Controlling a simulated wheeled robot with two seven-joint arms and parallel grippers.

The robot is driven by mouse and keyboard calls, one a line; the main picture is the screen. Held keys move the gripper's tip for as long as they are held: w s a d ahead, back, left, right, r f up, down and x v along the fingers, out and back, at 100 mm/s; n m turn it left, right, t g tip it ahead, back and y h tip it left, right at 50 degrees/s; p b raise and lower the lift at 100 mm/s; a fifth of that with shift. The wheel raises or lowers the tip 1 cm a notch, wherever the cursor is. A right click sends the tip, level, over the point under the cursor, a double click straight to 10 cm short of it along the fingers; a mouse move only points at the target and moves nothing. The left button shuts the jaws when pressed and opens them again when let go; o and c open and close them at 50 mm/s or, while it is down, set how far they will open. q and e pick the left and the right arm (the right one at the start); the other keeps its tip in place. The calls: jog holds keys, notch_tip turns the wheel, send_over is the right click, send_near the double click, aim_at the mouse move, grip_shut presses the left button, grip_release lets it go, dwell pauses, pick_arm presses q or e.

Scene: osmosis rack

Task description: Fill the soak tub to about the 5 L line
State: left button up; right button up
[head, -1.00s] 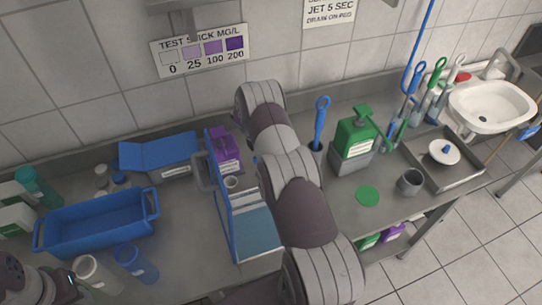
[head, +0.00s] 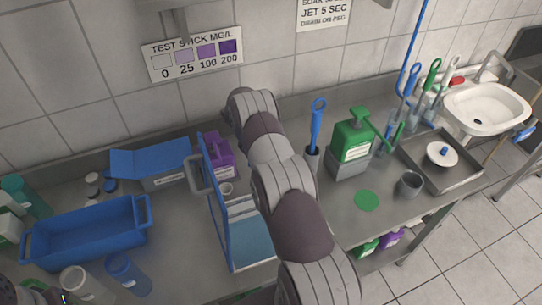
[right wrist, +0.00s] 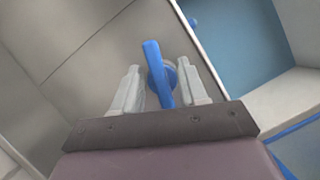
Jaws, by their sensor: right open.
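The blue tub (head: 92,248), with a handle at each end, sits on the steel counter at the left in the head view. No level line or water can be made out in it. In the right wrist view my right gripper (right wrist: 158,68) is open, with a blue lever-like handle (right wrist: 154,62) between its fingers. I cannot tell whether the fingers touch it. In the head view my right arm crosses the middle, and its gripper is hidden. Only a sliver of my left arm shows at the bottom left; its gripper is out of view.
A blue-framed rack (head: 252,240) stands between the tub and my right arm. A purple bottle (head: 220,158), a blue open box (head: 150,163) and a blue beaker (head: 130,275) are close by. A green pump bottle (head: 352,138), steel tray (head: 445,170) and white basin (head: 485,110) are at right.

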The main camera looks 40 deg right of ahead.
notch_tip(320, 180, up, 6)
jog(key=p, duration=0.5)
jog(key=shift+a+f+p, duration=0.1)
jog(key=shift+f+p, duration=0.15)
jog(key=shift+p, duration=0.1)
jog(key=b, duration=0.1)
jog(key=s+b, duration=0.1)
jog(key=b, duration=0.1)
jog(key=shift+s+d+f, duration=0.3)
jog(key=shift+f, duration=0.1)
jog(key=s+d+r+b, duration=0.3)
jog(key=s+r, duration=0.3)
jog(key=s, duration=0.3)
jog(key=shift+s, duration=0.15)
